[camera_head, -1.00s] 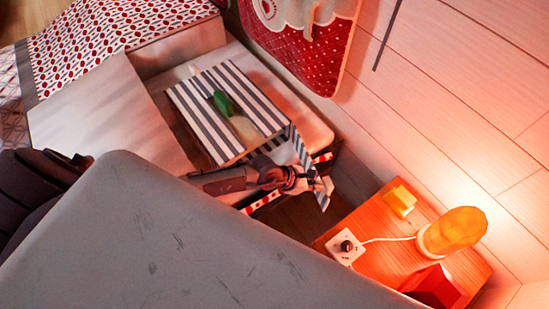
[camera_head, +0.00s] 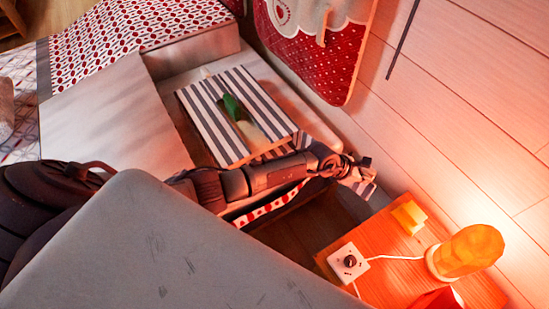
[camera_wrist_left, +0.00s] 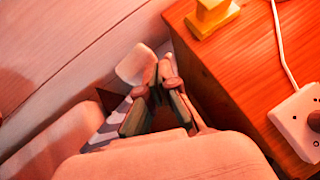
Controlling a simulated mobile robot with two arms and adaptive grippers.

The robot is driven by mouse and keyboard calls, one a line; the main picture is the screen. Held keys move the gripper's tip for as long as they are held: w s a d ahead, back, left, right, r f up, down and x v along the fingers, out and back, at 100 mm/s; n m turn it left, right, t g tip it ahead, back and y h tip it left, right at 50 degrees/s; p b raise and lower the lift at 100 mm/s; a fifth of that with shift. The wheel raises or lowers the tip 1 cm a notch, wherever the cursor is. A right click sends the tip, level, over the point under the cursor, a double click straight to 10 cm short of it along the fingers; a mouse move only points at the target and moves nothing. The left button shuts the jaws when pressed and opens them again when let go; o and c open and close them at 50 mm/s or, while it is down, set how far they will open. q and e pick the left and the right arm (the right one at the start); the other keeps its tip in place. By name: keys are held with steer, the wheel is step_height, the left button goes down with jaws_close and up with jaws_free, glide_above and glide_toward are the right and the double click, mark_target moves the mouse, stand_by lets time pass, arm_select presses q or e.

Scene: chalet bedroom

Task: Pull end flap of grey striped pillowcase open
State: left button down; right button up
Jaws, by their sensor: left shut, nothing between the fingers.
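The grey striped pillowcase (camera_head: 205,111) lies flat at the end of the bed in the head view. Its end nearest the nightstand is partly hidden behind my left arm. A small striped piece of cloth (camera_wrist_left: 107,130) shows beside the fingers in the left wrist view; I cannot tell if it touches them. My left gripper (camera_head: 366,180) is beyond the pillowcase's end, over the gap between bed and nightstand. In the left wrist view, the left gripper (camera_wrist_left: 157,92) has its fingertips together with nothing held. My right gripper is not in view.
A green object (camera_head: 232,107) lies on the pillowcase. The wooden nightstand (camera_head: 395,274) carries a glowing lamp (camera_head: 470,250), a yellow block (camera_head: 409,217) and a white socket box (camera_head: 348,262) with a cable. The plank wall (camera_head: 440,120) bounds the right side.

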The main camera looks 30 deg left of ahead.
arm_select(q)
steer(key=shift+w+d+b, duration=0.2)
steer(key=shift+w+b, duration=0.1)
steer(key=shift+w, duration=0.25)
steer(key=shift+w+d+b, duration=0.2)
steer(key=shift+w+b, duration=0.05)
steer(key=shift+w, duration=0.25)
steer(key=shift+a, duration=0.1)
steer(key=shift+s+a, duration=0.2)
steer(key=shift+a, duration=0.55)
